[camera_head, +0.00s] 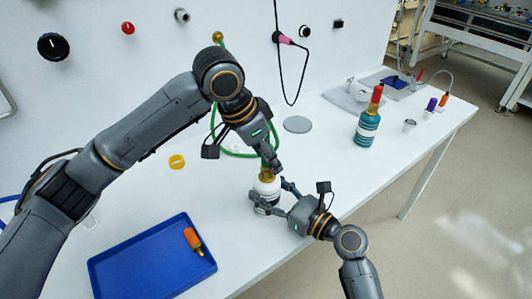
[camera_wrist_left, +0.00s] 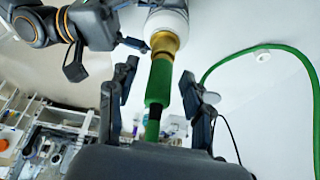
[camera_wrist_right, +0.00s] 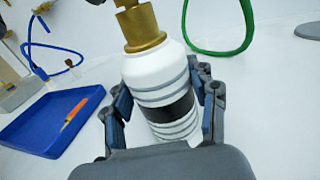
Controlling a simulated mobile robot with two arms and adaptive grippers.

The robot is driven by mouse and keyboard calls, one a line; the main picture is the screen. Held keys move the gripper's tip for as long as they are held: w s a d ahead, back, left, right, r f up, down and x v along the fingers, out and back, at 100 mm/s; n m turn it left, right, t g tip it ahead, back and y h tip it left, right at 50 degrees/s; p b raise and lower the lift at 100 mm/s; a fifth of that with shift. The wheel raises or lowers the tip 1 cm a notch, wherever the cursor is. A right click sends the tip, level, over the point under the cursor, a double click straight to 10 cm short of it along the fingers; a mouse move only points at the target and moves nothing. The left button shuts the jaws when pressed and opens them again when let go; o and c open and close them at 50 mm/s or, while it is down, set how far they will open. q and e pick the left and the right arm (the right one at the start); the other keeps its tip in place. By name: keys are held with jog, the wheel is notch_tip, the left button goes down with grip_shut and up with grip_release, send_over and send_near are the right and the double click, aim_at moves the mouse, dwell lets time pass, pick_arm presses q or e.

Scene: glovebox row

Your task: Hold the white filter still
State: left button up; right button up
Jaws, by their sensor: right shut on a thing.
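The white filter (camera_head: 266,187) is a white cylinder with a brass fitting on top and stands on the bench. In the right wrist view the filter (camera_wrist_right: 160,88) shows a black band and grey rings. My right gripper (camera_head: 271,197) is shut on it, one finger on each side. My left gripper (camera_head: 268,158) is just above the filter. In the left wrist view its fingers stand open, apart on both sides of a green hose end (camera_wrist_left: 158,85), which meets the brass fitting (camera_wrist_left: 165,43). I cannot tell whether hose and fitting are locked together.
A blue tray (camera_head: 130,270) with an orange-handled tool (camera_head: 193,240) lies at the front left. A yellow ring (camera_head: 177,162) lies behind it. A teal bottle with a red top (camera_head: 367,128) stands to the right. The green hose loops behind the filter. The bench front between tray and bottle is mostly clear.

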pick_arm(q)
jog(key=shift+r, duration=0.1)
jog(key=v, duration=1.2)
dwell(0.7)
pick_arm(e)
jog(key=o, duration=1.4)
jog(key=v, duration=1.2)
